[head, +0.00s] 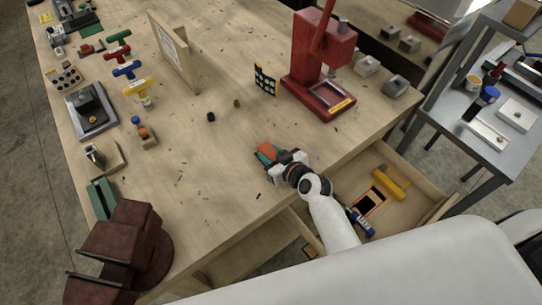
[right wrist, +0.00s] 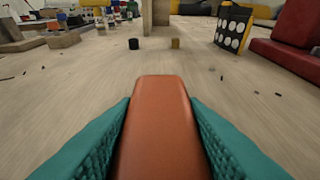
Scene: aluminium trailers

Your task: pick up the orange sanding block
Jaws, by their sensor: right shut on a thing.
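The orange sanding block (head: 268,150) is at my right gripper (head: 268,154), over the front part of the wooden workbench. In the right wrist view the block (right wrist: 160,125) lies lengthwise between the two green fingers (right wrist: 160,140), which press on its sides. My right gripper is shut on it. Whether the block touches the bench top or is just above it, I cannot tell. My left gripper is in neither view.
A red press (head: 322,75) stands at the back right of the workbench (head: 215,165). A dotted card (head: 265,80) and two small dark cylinders stand beyond the gripper. An open drawer (head: 405,165) with a yellow-handled tool juts out below right. The bench's middle is mostly clear.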

